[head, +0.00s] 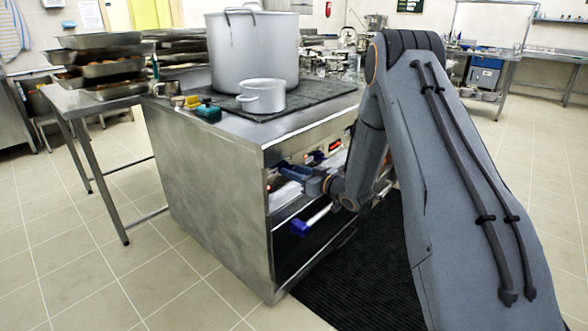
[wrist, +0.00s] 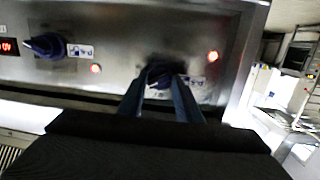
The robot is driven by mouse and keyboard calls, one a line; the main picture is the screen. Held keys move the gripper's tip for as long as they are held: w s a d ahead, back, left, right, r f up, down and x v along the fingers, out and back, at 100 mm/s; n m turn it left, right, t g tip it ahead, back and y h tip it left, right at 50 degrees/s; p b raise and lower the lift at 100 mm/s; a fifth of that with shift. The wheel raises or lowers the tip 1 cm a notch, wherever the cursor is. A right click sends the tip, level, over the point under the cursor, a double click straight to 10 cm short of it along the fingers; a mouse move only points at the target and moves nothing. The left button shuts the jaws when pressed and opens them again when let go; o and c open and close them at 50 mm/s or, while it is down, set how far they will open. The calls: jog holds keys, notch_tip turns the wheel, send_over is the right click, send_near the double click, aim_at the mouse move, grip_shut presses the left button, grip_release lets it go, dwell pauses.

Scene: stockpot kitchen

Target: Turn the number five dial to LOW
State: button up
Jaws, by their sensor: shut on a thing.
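A dark blue dial (wrist: 159,72) sits on the steel control panel (wrist: 120,25), with a small white label at its right. My gripper (wrist: 157,86) is around this dial, one finger on each side, and shut on it. A second dark dial (wrist: 45,45) is further left on the panel with its own label. I cannot read the dial numbers or the settings, so which one is number five is not shown. In the head view my gripper (head: 297,175) reaches the front of the steel stove, and the held dial is hidden there.
Red lamps (wrist: 213,56) glow beside the dials. A large pot (head: 253,55) and a small pot (head: 262,97) stand on the stove top. A blue-ended tool (head: 300,227) sticks out of the open shelf below the panel. A tray table (head: 70,100) stands left.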

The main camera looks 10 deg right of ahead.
jog(key=shift+w+d+m+g+y+p, duration=0.15)
jog(key=shift+m+p, duration=0.35)
jog(key=shift+m, duration=0.95)
jog(key=shift+s+a+m+g+y+p, duration=0.1)
jog(key=shift+m+g+y+p, duration=0.25)
jog(key=shift+m, duration=1.15)
jog(key=shift+w+d+m+g+y+p, duration=0.1)
jog(key=shift+m+p, duration=0.5)
jog(key=shift+m, duration=0.85)
jog(key=o, duration=1)
jog(key=shift+o, duration=0.2)
jog(key=shift+d, duration=0.1)
jog(key=v, duration=0.7)
jog(key=shift+s+d, duration=0.2)
jog(key=shift+s, duration=0.05)
